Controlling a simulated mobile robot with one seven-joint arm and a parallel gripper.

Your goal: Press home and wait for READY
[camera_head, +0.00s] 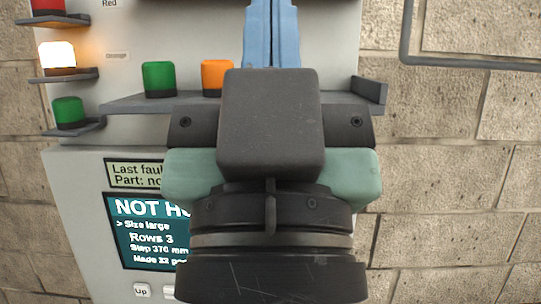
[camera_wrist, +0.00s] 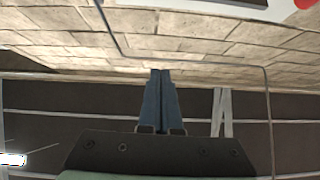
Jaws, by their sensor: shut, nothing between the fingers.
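My gripper (camera_head: 272,30) is in front of the control cabinet (camera_head: 205,40) in the head view, its blue fingers closed together and empty. It also shows in the wrist view (camera_wrist: 161,75), pointing toward the brick wall and floor. The display screen (camera_head: 140,235) reads "NOT HO…", with size large, rows 3 and a step in mm; my gripper hides its right side. An "Up" button (camera_head: 142,291) sits below the screen. The home button cannot be made out; my wrist covers much of the panel.
At the left are a red lamp (camera_head: 48,6), a lit whitish-orange lamp (camera_head: 57,56) and a green lamp (camera_head: 69,112). A brick wall (camera_head: 450,180) with a grey conduit (camera_head: 470,63) stands behind.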

